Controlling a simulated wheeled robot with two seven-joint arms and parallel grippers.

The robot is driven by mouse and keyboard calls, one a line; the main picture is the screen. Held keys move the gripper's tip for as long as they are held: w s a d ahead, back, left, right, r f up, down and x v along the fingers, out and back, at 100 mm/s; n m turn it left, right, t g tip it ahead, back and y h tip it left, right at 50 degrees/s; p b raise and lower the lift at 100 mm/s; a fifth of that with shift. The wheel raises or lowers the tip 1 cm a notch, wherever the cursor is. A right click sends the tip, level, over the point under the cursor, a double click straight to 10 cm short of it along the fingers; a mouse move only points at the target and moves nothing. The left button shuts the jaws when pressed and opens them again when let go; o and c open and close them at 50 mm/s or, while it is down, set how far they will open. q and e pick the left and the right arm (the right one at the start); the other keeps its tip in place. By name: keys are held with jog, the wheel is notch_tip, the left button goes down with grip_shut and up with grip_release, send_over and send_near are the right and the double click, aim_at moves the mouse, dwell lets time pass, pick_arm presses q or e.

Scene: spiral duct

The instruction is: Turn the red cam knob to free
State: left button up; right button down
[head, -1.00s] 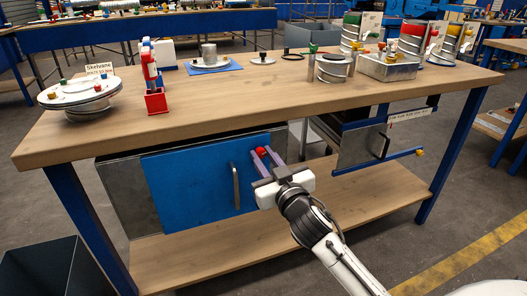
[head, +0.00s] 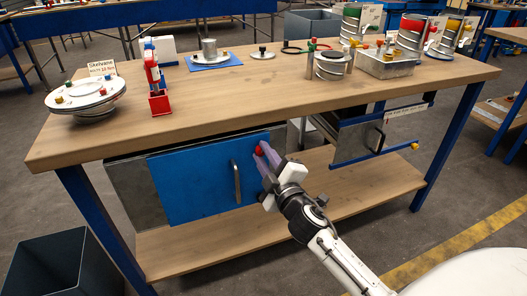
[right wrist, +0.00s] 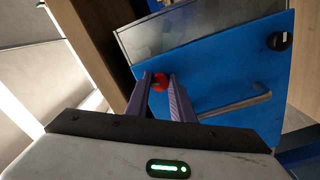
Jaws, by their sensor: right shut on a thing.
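The red cam knob (head: 259,150) sits at the upper right edge of the blue door (head: 195,180) under the bench top. My right gripper (head: 265,157) is shut on the knob, with its purple fingers reaching up from the lower right. In the right wrist view the red knob (right wrist: 160,80) shows between the two fingertips (right wrist: 160,84), and part of it is hidden by them. The blue door (right wrist: 225,75) looks closed in the head view. My left gripper is not in view.
A bar handle (head: 236,182) stands out from the door, left of my gripper. A grey cabinet (head: 350,135) with a blue rail hangs at the right. The lower shelf (head: 340,195) is clear. A dark bin (head: 60,265) stands at the lower left.

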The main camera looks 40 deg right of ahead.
jog(key=shift+n+p, duration=0.35)
jog(key=shift+n, duration=1.05)
jog(key=c, duration=1.5)
grip_release()
jog(key=shift+c, duration=0.2)
jog(key=v, duration=1)
jog(key=shift+s+a, duration=0.1)
